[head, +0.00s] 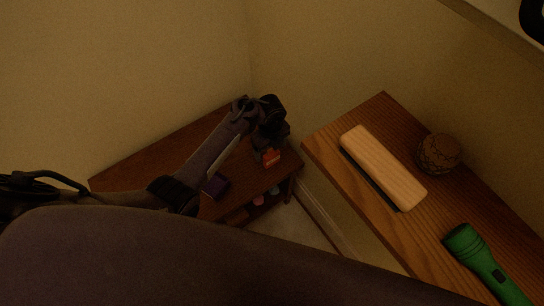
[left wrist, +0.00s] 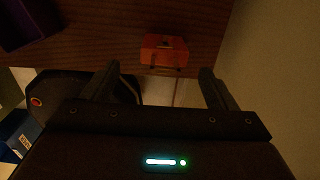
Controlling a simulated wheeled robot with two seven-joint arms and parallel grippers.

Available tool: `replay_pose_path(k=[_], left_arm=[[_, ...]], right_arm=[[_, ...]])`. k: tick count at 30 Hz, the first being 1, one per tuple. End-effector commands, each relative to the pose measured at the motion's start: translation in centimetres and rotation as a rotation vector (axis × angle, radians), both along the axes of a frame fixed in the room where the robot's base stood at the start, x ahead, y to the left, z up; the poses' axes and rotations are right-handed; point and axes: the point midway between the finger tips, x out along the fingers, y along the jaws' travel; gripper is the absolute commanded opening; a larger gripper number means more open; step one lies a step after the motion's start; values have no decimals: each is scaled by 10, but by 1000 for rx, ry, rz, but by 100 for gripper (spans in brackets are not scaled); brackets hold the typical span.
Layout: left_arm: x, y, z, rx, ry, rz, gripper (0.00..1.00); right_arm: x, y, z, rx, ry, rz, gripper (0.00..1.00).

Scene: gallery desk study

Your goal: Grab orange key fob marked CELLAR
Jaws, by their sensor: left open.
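The orange key fob (left wrist: 164,51) lies near the edge of a low brown wooden table, in the upper middle of the left wrist view. It also shows in the head view (head: 271,157), just below my left gripper. Its marking is too dark and small to read. My left gripper (left wrist: 160,78) is open and empty, its two fingers to either side of and short of the fob. In the head view my left gripper (head: 268,148) reaches over the table's right end. My right gripper is not in view.
The low table (head: 140,165) stands against the wall and also holds a purple box (head: 216,185). A higher wooden shelf (head: 375,225) at right bears a wooden-backed brush (head: 383,168), a round brown ball (head: 438,153) and a green flashlight (head: 484,262).

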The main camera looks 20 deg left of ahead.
Motion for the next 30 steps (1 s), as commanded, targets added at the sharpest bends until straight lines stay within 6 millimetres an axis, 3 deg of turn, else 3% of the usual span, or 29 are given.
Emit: replay_pose_path(k=[7, 17, 28, 30], left_arm=[[4, 0, -39, 0, 0, 0, 80], [5, 0, -45, 0, -2, 1, 80], [4, 0, -45, 0, -1, 1, 34], [4, 0, -45, 0, -2, 1, 31]], right_arm=[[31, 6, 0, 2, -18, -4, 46], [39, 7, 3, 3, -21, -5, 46], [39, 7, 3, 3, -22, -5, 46], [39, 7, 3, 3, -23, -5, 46]])
